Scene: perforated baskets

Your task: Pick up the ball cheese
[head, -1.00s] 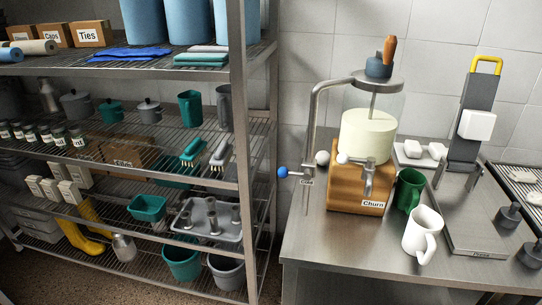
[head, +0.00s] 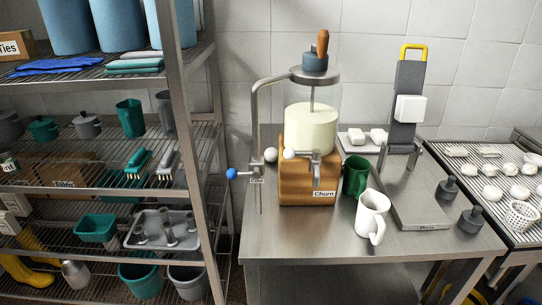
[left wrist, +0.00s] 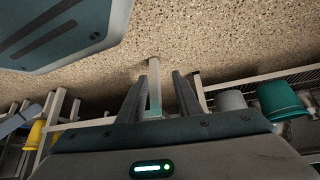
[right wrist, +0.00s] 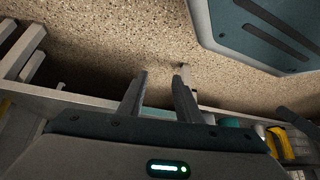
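No piece is clearly marked as the ball cheese. Several rounded white pieces (head: 490,193) lie on the wire rack at the right in the head view, and I cannot tell which is the ball cheese. A plain white ball (head: 270,155) also shows beside the churn; it may be a knob. My left gripper (left wrist: 159,76) is open and empty, its two fingers apart over the speckled floor in the left wrist view. My right gripper (right wrist: 160,76) is open and empty over the floor in the right wrist view. Neither gripper shows in the head view.
A steel table (head: 290,240) carries the churn (head: 310,180), a green mug (head: 355,175), a white mug (head: 371,214) and a press (head: 418,198). A small perforated basket (head: 521,215) sits on the right rack. Crowded metal shelves (head: 188,150) stand at left.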

